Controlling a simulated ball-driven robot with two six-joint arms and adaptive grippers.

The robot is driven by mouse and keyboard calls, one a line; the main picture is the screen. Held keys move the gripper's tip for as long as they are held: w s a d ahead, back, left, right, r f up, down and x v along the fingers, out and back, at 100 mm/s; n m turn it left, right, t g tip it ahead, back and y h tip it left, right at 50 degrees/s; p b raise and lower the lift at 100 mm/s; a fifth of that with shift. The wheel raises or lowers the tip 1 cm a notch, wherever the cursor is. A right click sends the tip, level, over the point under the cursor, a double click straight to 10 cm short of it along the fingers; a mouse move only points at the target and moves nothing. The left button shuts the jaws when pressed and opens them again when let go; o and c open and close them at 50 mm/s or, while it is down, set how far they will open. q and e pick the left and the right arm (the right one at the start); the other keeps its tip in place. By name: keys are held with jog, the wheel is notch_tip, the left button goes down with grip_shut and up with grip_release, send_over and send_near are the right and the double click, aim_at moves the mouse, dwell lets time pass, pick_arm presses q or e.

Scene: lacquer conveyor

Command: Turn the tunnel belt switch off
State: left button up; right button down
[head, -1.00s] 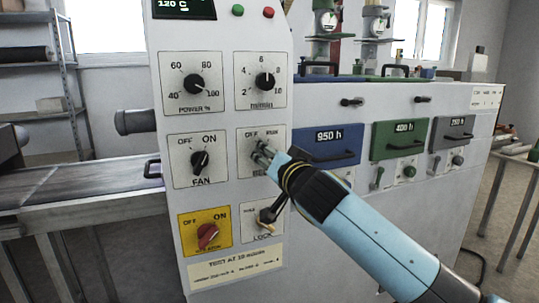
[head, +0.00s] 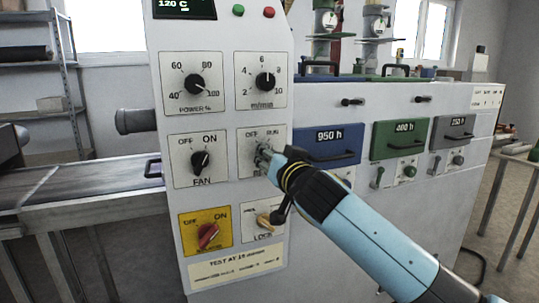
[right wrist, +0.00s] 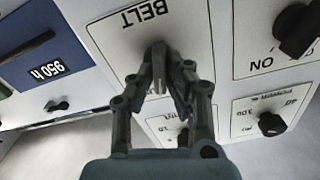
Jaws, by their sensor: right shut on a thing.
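The belt switch plate (head: 246,168), marked OFF and RUN, is on the white control panel in the head view. In the right wrist view the plate, lettered BELT (right wrist: 115,25), appears upside down. My right gripper (head: 263,157) is at this plate, its fingers closed around the small dark belt knob; it also shows in the right wrist view (right wrist: 160,75). The fingers hide most of the knob, so I cannot tell which way it points. My left gripper is not in view.
The fan knob (head: 201,162) is left of the belt plate. The speed knob (head: 264,81) is above, the lock switch (head: 268,220) below, and a red knob (head: 207,236) on a yellow plate lower left. A grey conveyor belt (head: 90,192) extends left; drawers are on the right.

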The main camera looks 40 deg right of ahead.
jog(key=shift+a+n+p, duration=0.2)
jog(key=shift+n+p, duration=0.7)
jog(key=shift+n, duration=3.6)
jog(key=c, duration=1.3)
grip_release()
jog(key=shift+c, duration=0.2)
jog(key=v, duration=1.2)
jog(key=shift+f, duration=0.15)
